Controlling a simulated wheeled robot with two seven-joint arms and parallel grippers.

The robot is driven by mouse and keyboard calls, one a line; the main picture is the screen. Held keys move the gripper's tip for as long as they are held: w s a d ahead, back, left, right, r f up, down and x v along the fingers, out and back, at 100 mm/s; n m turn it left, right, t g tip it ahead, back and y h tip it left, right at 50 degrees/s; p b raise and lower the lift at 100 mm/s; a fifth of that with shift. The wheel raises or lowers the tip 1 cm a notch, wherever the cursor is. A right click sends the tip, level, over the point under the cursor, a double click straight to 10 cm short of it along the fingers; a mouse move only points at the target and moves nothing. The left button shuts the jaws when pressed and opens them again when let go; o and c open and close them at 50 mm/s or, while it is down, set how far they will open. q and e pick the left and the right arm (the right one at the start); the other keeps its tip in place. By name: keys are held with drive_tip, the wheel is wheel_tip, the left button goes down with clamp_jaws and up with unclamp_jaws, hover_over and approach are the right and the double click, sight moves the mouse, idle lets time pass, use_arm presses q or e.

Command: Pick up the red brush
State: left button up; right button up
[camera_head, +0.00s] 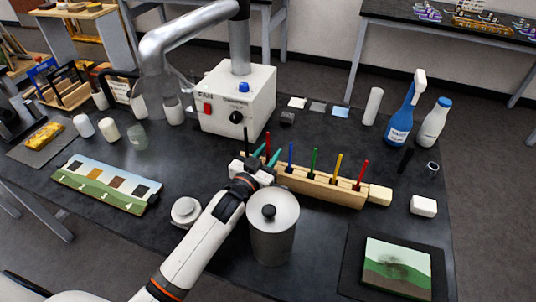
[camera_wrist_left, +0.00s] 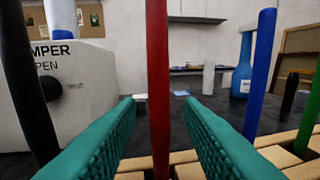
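A wooden rack (camera_head: 318,188) in the head view holds several upright brushes in a row. A red brush (camera_head: 267,143) stands near its left end, and another red brush (camera_head: 361,174) stands near its right end. My left gripper (camera_head: 266,156) is at the left end of the rack, its teal fingers open around the left red brush. In the left wrist view the red brush (camera_wrist_left: 158,80) stands upright between the two open fingers (camera_wrist_left: 162,135), with gaps on both sides. Its lower end goes down into the rack. My right gripper is not in view.
A black brush (camera_wrist_left: 22,85) and a blue brush (camera_wrist_left: 259,75) flank the fingers. A white fan box (camera_head: 235,98) stands behind the rack. A metal canister (camera_head: 272,230) stands close beside my left forearm. A painted panel (camera_head: 398,262) lies at the front right.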

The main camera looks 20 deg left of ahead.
use_arm(q)
clamp_jaws()
drive_tip(key=shift+r, duration=0.1)
